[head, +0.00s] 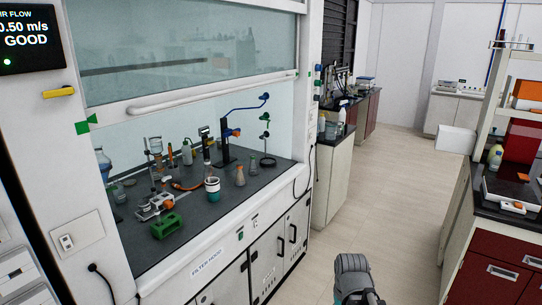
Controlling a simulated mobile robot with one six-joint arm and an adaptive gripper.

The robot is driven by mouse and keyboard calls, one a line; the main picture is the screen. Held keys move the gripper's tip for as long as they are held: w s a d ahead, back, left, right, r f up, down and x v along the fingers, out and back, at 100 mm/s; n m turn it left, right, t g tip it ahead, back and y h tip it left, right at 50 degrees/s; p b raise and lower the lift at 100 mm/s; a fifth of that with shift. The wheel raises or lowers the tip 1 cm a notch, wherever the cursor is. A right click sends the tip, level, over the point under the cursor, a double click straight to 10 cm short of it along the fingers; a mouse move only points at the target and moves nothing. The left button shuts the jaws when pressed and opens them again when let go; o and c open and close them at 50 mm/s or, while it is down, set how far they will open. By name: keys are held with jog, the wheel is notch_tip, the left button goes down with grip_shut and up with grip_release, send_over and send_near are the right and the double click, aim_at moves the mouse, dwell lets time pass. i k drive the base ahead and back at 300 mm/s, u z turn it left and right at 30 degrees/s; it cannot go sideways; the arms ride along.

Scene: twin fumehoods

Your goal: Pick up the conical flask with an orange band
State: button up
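A small conical flask (240,176) with an orange-brown tint stands upright on the dark worktop of the fumehood, right of the middle. A second, paler conical flask (252,166) stands just behind it to the right. At this size I cannot clearly make out a band on either one. My gripper is not in view. A grey, rounded part of my own arm shows at the bottom edge, in front of the hood and well away from the flasks.
A white and teal vessel (212,188) stands left of the flasks. A green block (165,226) and clamped glassware (156,172) are further left. The raised sash (190,97) hangs above the opening. The floor (385,190) to the right is clear.

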aim_at(239, 181)
jog(key=u, duration=0.1)
jog(key=i, duration=1.35)
jog(key=u, duration=0.15)
